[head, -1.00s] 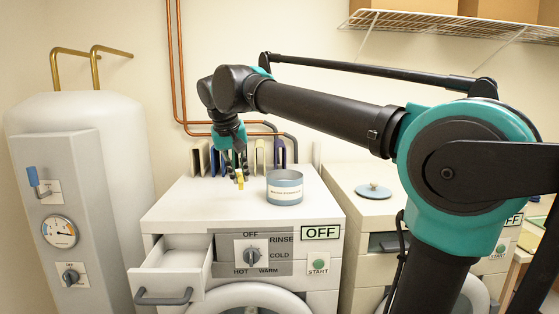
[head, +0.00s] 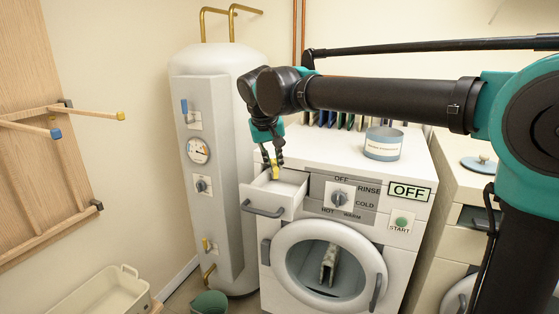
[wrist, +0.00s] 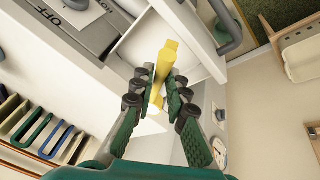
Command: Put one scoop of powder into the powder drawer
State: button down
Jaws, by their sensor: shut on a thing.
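My gripper (head: 272,158) is shut on a yellow scoop (head: 275,173), which points downward. The scoop is over the open white powder drawer (head: 262,198) at the washer's upper left. In the wrist view the yellow scoop (wrist: 164,58) sits between the fingers of my gripper (wrist: 160,86), with the drawer (wrist: 134,40) behind it. I cannot tell whether the scoop holds powder, and the drawer's floor is partly hidden. A labelled grey-blue tub (head: 383,146) stands on the washer top (head: 335,150).
The washer's dial (head: 338,196), OFF sign (head: 408,192) and round door (head: 330,268) are right of and below the drawer. A white tank (head: 215,150) stands close on the left. Several coloured upright items (head: 325,118) stand behind the tub. A green bin (head: 209,303) is on the floor.

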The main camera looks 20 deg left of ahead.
jog(key=shift+w+d+f+m+g+y, duration=0.15)
jog(key=shift+d+f+m+g+y, duration=0.15)
jog(key=shift+f+y, duration=0.2)
jog(key=shift+w+d+f+m+g+y, duration=0.1)
jog(key=shift+w+d+f+g+y, duration=0.1)
jog(key=shift+f+g+y, duration=0.3)
jog(key=shift+w+d+f+m+g+y, duration=0.15)
jog(key=shift+d+f+m+g+y, duration=0.35)
jog(key=shift+m+y, duration=1.85)
jog(key=shift+w+d+f+m+g+y, duration=0.25)
jog(key=shift+f+m+y, duration=0.65)
jog(key=shift+y, duration=2.75)
jog(key=shift+w+d+f+m+g+y, duration=0.1)
jog(key=shift+d+f+m+g+y, duration=0.35)
jog(key=shift+m+y, duration=1.95)
jog(key=shift+d+n+y, duration=0.1)
jog(key=shift+n+y, duration=0.55)
jog(key=shift+y, duration=0.05)
